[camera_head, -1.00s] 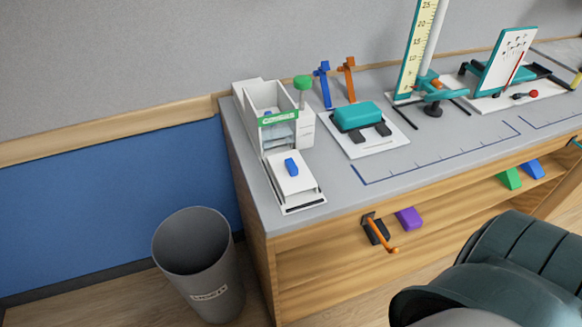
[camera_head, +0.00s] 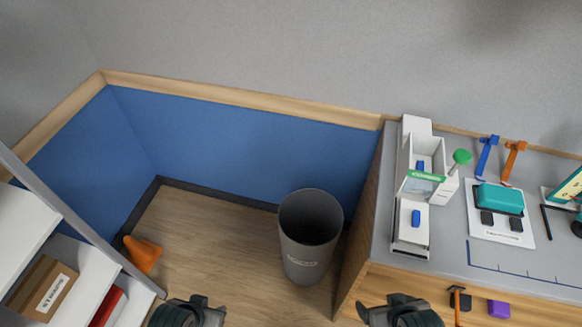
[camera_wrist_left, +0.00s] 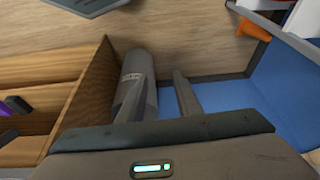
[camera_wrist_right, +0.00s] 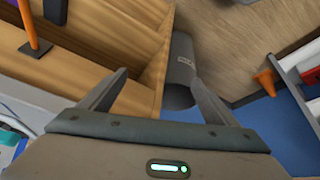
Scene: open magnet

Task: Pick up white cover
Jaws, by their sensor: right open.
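A white cover (camera_head: 408,231) with a small blue block-like handle (camera_head: 416,218) sits at the front of a white box unit on the left end of the grey bench, in the head view. My left gripper (camera_head: 195,308) is low in the head view, far left of the cover; in the left wrist view (camera_wrist_left: 155,90) its fingers are apart and empty. My right gripper (camera_head: 398,303) is below the cover in the picture, apart from it; in the right wrist view (camera_wrist_right: 155,88) its fingers are open and empty. The cover cannot be made out in either wrist view.
A grey bin (camera_head: 302,262) stands on the floor left of the bench (camera_head: 455,250). Behind the cover is a white bin with a green label (camera_head: 426,176). A teal block (camera_head: 500,199) lies to the right. An orange cone (camera_head: 143,254) and white shelves (camera_head: 75,270) are at left.

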